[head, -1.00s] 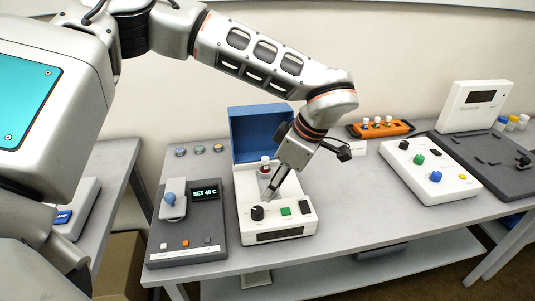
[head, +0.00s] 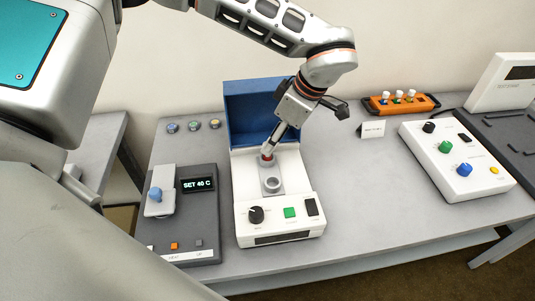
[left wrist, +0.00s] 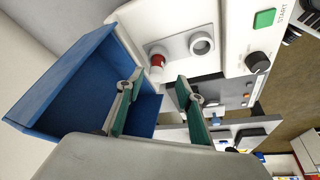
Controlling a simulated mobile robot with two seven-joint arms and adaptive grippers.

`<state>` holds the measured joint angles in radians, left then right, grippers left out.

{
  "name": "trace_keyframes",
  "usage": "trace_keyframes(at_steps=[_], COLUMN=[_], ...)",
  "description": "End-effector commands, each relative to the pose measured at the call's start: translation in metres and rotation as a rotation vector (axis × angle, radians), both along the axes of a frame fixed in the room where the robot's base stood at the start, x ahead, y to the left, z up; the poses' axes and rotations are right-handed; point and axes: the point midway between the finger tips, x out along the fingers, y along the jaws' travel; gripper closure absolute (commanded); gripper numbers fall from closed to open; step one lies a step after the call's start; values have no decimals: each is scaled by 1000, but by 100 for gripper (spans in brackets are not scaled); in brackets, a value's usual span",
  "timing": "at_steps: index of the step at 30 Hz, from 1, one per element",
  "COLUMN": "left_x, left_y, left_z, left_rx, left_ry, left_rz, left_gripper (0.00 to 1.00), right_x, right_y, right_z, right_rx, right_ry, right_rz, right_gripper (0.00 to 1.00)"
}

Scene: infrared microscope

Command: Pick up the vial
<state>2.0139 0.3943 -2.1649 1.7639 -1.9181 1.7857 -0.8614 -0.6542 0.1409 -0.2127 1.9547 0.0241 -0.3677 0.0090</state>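A vial with a white cap and red contents (left wrist: 157,62) stands in one of two round sockets on the white instrument with a blue lid. In the head view the vial (head: 266,157) is mostly hidden by my left gripper (head: 270,148), which reaches down over it. In the left wrist view my left gripper (left wrist: 160,82) is open, its two green-padded fingers apart. The vial shows between and beyond the fingertips, and I cannot tell if they touch it. The other socket (left wrist: 202,44) is empty. My right gripper is not in view.
The blue lid (head: 262,108) stands open behind the vial. A grey heater unit (head: 190,205) reading SET 40 C is at the left. An orange rack (head: 400,104) with several capped vials and a white control box (head: 457,162) are at the right.

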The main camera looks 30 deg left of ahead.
Motion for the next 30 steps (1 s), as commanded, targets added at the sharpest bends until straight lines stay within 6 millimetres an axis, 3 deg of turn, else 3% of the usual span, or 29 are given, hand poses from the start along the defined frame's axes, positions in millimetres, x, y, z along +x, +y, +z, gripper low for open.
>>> trace_keyframes(at_steps=[9,17,21,30], left_x=[4,4,4,4], left_y=[21,23,23,22], left_z=[-37,-41,-40,-40], left_rx=[1,0,0,1], left_ry=[4,1,1,1], left_rz=[2,1,0,0], left_gripper=[63,63,99,100], right_x=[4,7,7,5], right_y=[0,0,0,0], right_z=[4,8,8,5], right_rx=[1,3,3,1], right_ry=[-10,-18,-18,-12], right_rz=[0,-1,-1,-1], right_gripper=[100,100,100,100])
